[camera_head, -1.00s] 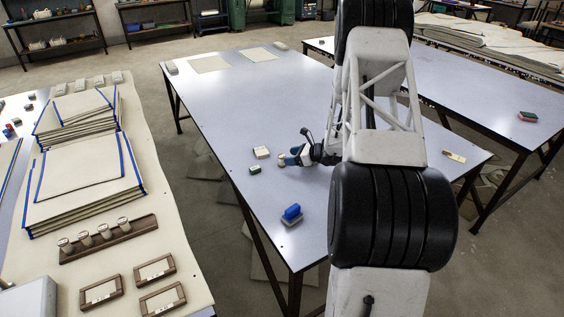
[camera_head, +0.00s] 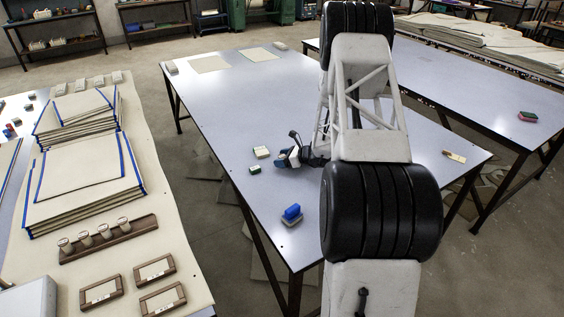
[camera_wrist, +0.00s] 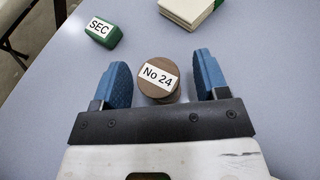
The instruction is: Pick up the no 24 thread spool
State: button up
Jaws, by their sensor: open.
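The no 24 thread spool (camera_wrist: 151,92) shows in the wrist view as a round brown piece with a white "No 24" label on top. It stands on the grey-blue table between the two blue fingers of my gripper (camera_wrist: 162,78). The fingers are open, with a gap on each side of the spool. In the head view my gripper (camera_head: 284,160) is low over the table and the spool is hidden behind it.
A green block (camera_wrist: 104,31) labelled "SEC" lies to the left of the spool. A cream block with a green edge (camera_wrist: 187,9) lies beyond it. A blue and grey piece (camera_head: 292,214) sits nearer the table's front. The table (camera_head: 240,110) behind is mostly clear.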

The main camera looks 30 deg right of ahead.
aim_at(282, 156)
dwell(0.4)
jog(key=c, duration=1)
jog(key=shift+r, duration=0.2)
jog(key=shift+r, duration=1.35)
jog(key=shift+s+r, duration=0.15)
jog(key=shift+r, duration=0.15)
jog(key=s+a, duration=0.2)
jog(key=s, duration=0.2)
jog(key=s+a+r, duration=0.1)
jog(key=s+a, duration=0.1)
jog(key=s, duration=0.3)
jog(key=s+a, duration=0.2)
jog(key=s, duration=0.3)
jog(key=shift+s+r, duration=0.2)
jog(key=shift+s, duration=0.05)
